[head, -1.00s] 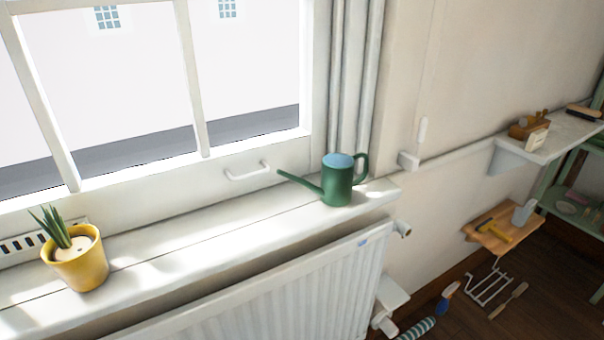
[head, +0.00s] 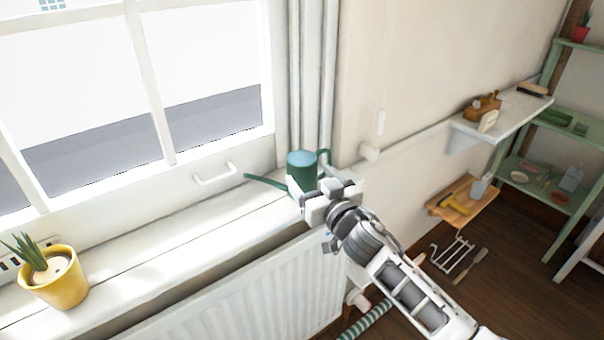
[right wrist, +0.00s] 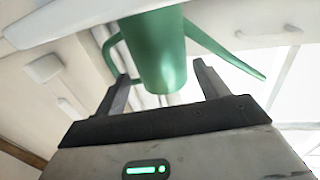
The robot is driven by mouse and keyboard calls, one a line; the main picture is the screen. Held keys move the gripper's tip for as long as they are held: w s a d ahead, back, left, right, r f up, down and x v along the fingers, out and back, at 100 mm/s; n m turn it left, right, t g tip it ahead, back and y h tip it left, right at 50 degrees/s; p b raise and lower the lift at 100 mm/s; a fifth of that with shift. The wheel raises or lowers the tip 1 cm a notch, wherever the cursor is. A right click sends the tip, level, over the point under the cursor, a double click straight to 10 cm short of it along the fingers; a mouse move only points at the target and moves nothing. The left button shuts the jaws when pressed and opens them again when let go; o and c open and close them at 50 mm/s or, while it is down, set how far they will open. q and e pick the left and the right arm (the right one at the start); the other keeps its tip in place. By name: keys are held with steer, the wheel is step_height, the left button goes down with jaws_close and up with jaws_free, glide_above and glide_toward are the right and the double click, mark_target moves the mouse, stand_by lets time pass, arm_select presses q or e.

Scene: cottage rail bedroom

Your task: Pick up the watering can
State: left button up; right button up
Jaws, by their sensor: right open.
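The green watering can (head: 301,166) stands upright on the white windowsill (head: 187,224) at its right end. Its spout points left and its handle is on the right. My right gripper (head: 318,190) is open in front of the can and hides its lower part in the head view. In the right wrist view the can (right wrist: 163,58) shows between and beyond the two fingers of the gripper (right wrist: 163,88). Whether a finger touches it I cannot tell. My left gripper is not in view.
A yellow plant pot (head: 58,283) stands at the left of the sill. The window handle (head: 215,174) is behind the sill, left of the can. A white radiator (head: 250,295) is below. Shelves with small tools (head: 500,120) are at the right. The sill between pot and can is clear.

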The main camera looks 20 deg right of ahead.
steer(key=shift+w+a, duration=0.2)
steer(key=shift+w, duration=0.8)
steer(key=shift+w+a, duration=0.2)
steer(key=shift+w, duration=0.8)
steer(key=shift+w+a, duration=0.2)
steer(key=shift+w, duration=0.8)
steer(key=shift+r, duration=0.1)
steer(key=c, duration=1)
